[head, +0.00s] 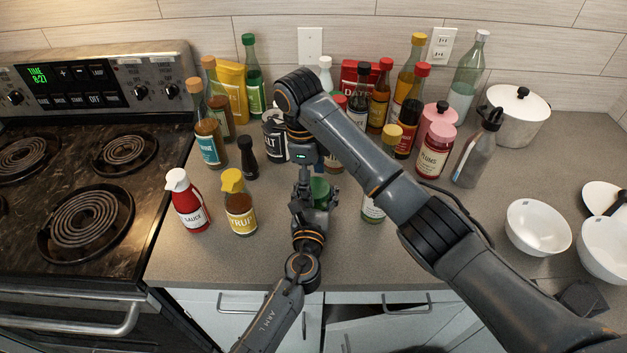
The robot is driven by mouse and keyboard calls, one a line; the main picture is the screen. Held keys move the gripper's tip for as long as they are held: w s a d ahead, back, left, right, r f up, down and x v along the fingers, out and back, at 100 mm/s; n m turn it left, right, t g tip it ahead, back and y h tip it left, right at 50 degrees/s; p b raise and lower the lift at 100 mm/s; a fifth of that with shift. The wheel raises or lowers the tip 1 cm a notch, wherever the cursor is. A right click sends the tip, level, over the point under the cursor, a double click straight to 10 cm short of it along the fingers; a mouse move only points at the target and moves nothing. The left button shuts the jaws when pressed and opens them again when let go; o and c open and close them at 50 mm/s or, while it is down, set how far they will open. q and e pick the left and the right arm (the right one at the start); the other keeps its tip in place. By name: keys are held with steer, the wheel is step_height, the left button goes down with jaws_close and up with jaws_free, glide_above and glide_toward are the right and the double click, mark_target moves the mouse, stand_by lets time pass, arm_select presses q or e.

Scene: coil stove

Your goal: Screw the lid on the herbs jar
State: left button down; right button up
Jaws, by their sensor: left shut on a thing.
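A small green thing (320,190), apparently the herbs jar, shows between my two grippers near the middle of the counter. Most of it is hidden and no label can be read. My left gripper (312,212) comes from the front edge and is shut on it at the side. My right gripper (303,182) points down from above, directly over the same spot. Its fingertips overlap the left gripper, so I cannot tell whether it is open or holds the lid. I cannot make out a separate lid.
A sauce bottle (187,203), a syrup bottle (239,205) and a black shaker (247,158) stand to the left. Several bottles and a plums jar (435,155) crowd the back and right. White bowls (538,228) are at the right. The front counter is clear.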

steer(key=shift+r, duration=0.1)
step_height(320, 180, up, 3)
steer(key=shift+w+r, duration=0.1)
steer(key=shift+r, duration=0.55)
steer(key=shift+c, duration=0.3)
